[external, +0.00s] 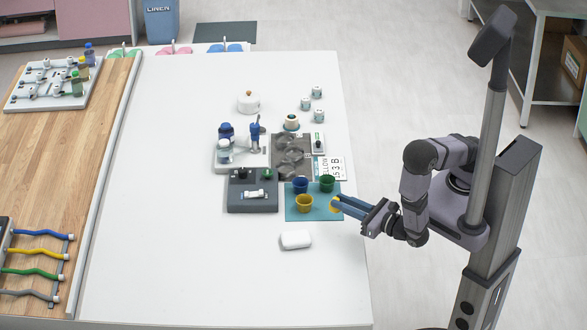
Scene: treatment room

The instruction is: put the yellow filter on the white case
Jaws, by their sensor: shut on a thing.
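My gripper (339,205) is low over the right edge of the blue-green mat (290,214), pointing left. It is shut on a small yellow piece, seemingly the yellow filter (334,208), partly hidden by the fingers. I cannot tell whether the piece touches the mat. The white case (296,240), a small rounded box, lies on the white table in front of the mat, left of and nearer the camera than my gripper. Its top looks bare.
Yellow (304,204), blue (300,186) and green (327,183) cups stand on the mat near my gripper. A dark grey box (251,205) is left of the mat. A grey tray (292,157) and a lettered card (330,168) lie behind. The table's front left is clear.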

